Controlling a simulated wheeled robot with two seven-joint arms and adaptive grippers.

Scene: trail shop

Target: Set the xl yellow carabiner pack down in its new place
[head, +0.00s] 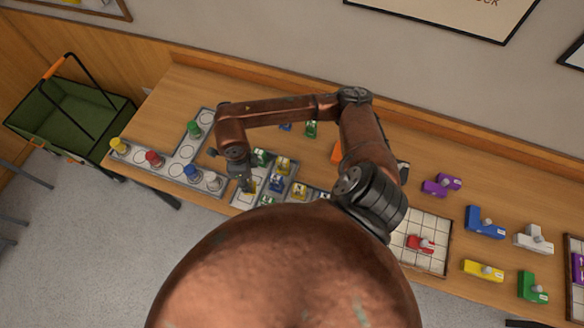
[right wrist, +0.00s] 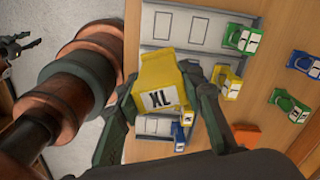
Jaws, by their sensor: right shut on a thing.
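The yellow carabiner pack marked XL (right wrist: 160,98) is between the fingers of my right gripper (right wrist: 164,104). In the head view my right gripper (head: 246,186) points down at the left part of the grey sorting tray (head: 236,200). The pack covers part of the tray in the right wrist view, where white outlined places (right wrist: 162,27) show beyond it. I cannot tell whether the pack touches the tray. My left gripper (right wrist: 18,48) shows small at the upper left of the right wrist view, over the floor side, with its fingers apart and nothing seen between them.
A grey board with coloured knobs (head: 180,165) is at the left. A gridded tray (head: 425,225) is at the right.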

